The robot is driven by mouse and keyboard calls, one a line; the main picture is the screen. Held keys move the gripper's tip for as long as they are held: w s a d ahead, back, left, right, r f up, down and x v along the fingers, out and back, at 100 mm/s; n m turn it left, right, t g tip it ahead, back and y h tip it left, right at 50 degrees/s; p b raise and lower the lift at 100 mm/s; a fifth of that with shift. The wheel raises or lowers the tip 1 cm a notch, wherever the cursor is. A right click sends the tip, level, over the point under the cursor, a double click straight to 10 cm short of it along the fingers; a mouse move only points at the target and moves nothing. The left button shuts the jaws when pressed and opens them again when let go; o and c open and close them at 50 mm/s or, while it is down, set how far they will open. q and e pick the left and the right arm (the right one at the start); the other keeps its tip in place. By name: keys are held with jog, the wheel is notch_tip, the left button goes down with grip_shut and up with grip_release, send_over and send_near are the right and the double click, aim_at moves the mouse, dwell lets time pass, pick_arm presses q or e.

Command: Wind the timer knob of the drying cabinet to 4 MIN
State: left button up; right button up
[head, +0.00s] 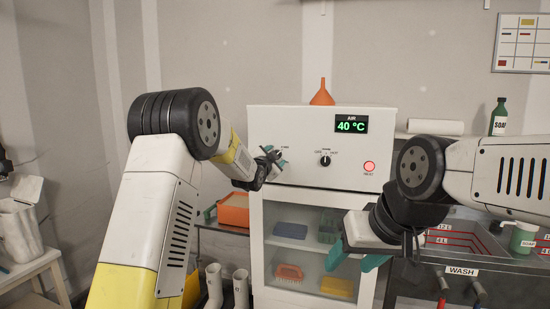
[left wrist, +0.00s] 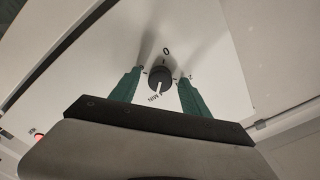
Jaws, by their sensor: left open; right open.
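The drying cabinet (head: 368,205) is white with a glass door. Its timer knob (left wrist: 160,76) is dark and round with a white mark, which points down in the left wrist view, away from the 0 and toward the MIN lettering. My left gripper (head: 273,160) is at the panel's left side and hides the knob in the head view. Its open green fingers stand on either side of the knob, with contact unclear. My right gripper (head: 355,259) is open and empty in front of the glass door.
A second knob (head: 325,160), a red lit button (head: 369,166) and a 40 °C display (head: 351,124) share the panel. An orange funnel (head: 321,94) stands on top. A sink bench (head: 470,245) is at right, white boots (head: 226,286) at lower left.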

pick_arm(q)
jog(key=v, duration=0.8)
